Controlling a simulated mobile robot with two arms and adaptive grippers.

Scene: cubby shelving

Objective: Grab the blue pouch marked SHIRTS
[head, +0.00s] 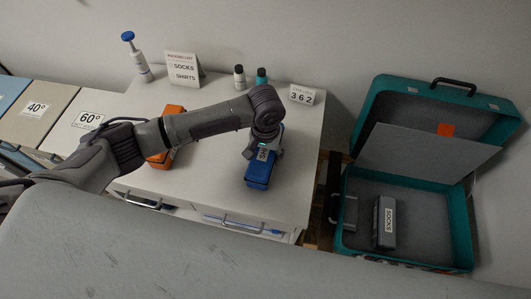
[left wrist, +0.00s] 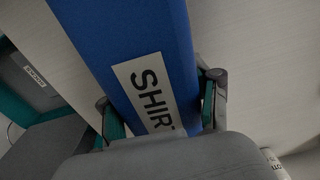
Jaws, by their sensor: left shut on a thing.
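The blue pouch (head: 260,172) with a white label lies on the white cabinet top in the head view, under my left gripper (head: 265,146). In the left wrist view the blue pouch (left wrist: 128,38) fills the middle, and its label reads "SHIRT" with the end cut off. The two fingers of my left gripper (left wrist: 160,118) are on either side of the pouch, shut on it. My right gripper is not in view.
An orange pouch (head: 162,158) lies left on the cabinet top (head: 215,180), partly behind my arm. Bottles (head: 240,78) and a packing list sign (head: 184,70) stand at the back. An open teal suitcase (head: 462,232) at right holds a grey SOCKS pouch (head: 385,222).

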